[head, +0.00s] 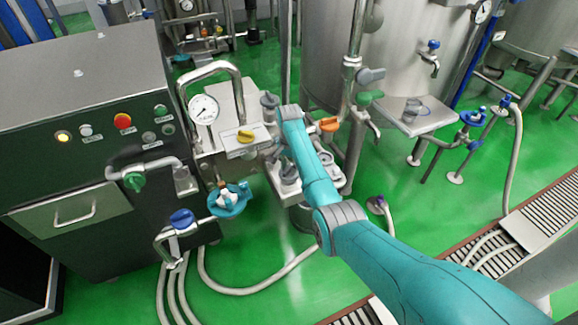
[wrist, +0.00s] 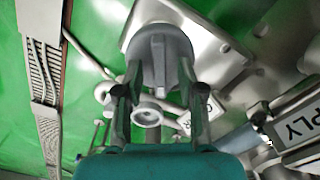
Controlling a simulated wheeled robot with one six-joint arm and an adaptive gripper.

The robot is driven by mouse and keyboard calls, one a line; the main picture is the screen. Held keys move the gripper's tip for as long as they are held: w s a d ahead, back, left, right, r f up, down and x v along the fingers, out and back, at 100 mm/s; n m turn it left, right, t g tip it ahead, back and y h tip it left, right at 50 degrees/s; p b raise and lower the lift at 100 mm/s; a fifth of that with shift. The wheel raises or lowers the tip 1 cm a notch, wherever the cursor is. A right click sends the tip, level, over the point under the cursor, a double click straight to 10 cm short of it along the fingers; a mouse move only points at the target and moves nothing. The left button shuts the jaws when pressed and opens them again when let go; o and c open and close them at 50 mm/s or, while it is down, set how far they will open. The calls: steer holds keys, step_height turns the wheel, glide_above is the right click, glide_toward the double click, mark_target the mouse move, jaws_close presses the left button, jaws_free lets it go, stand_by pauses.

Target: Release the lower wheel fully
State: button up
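In the wrist view, the two fingers of my gripper (wrist: 159,76) stand apart. A round grey knob with a raised middle rib (wrist: 158,52) lies straight ahead, its lower sides close to or between the fingertips. I cannot tell whether the fingers touch it. In the head view, my teal arm hides the fingertips near the small steel unit. A teal handwheel (head: 228,201) sits low, left of the arm. Grey knobs show at the unit, an upper one (head: 270,101) and a lower one (head: 288,173). I cannot tell which is the lower wheel.
A dark control cabinet (head: 80,95) with buttons stands left. A steel tank (head: 400,50) stands behind. Hoses (head: 262,287) cross the green floor.

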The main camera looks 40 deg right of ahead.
jaws_close()
steer(key=shift+n, duration=0.3)
steer(key=n, duration=1.1)
stand_by(0.5)
jaws_free()
